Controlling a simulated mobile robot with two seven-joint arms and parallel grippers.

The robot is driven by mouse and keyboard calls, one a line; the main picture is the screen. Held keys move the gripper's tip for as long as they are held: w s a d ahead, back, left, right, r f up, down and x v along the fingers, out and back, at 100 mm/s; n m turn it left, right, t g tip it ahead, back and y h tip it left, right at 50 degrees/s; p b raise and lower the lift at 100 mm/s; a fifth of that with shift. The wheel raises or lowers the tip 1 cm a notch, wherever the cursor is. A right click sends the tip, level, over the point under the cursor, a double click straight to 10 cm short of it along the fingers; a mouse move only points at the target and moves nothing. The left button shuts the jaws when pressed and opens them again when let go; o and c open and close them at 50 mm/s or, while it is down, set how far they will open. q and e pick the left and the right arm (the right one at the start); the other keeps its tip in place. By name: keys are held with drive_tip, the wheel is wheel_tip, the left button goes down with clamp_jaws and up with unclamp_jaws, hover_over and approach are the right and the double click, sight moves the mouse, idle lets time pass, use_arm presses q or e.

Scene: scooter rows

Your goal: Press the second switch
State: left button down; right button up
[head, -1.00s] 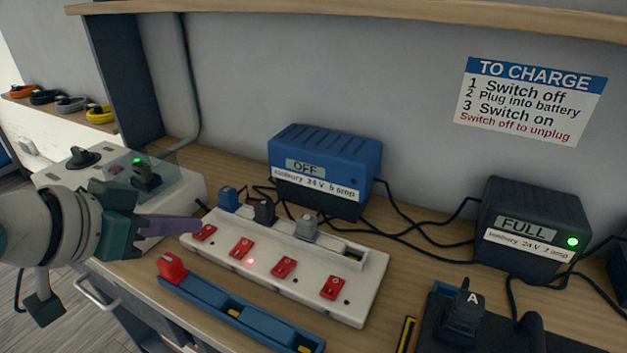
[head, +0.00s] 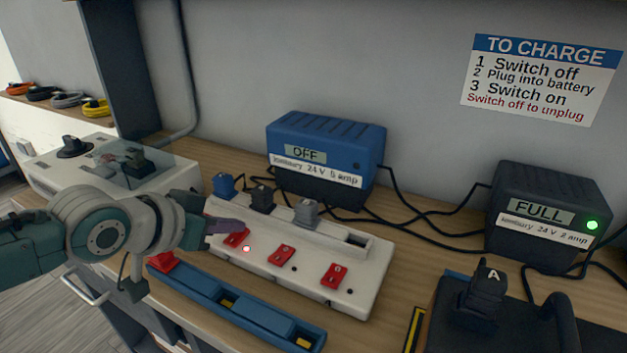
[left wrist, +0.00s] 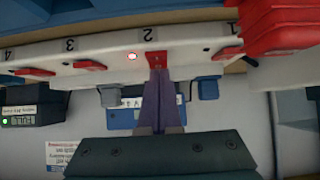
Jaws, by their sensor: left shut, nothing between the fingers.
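A white power strip (head: 365,295) with a row of red switches lies on the bench. The second switch (head: 237,238) is red, with a lit red lamp beside it. It also shows under the number 2 in the left wrist view (left wrist: 155,60). My left gripper (head: 230,227) is shut and empty, its purple fingertips at the second switch. In the left wrist view the fingertips (left wrist: 157,76) overlap the switch's edge; I cannot tell whether they press it. The first switch is hidden behind my gripper in the head view. My right gripper is not in view.
The third switch (head: 282,254) and fourth switch (head: 333,275) are to the right. Plugs stand behind them. A blue charger (head: 325,150) reads OFF; a black charger (head: 545,215) reads FULL. A blue rail (head: 235,305) lies in front. A grey box (head: 55,175) stands left.

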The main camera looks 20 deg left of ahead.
use_arm(q)
drive_tip(key=shift+f, duration=0.1)
drive_tip(key=shift+w+f, duration=0.1)
drive_tip(key=shift+f, duration=0.15)
drive_tip(key=shift+w, duration=0.1)
drive_tip(key=shift+w+d+r+b, duration=0.1)
drive_tip(key=shift+w+r+b, duration=0.25)
drive_tip(key=shift+w, duration=0.3)
drive_tip(key=shift+r, duration=0.1)
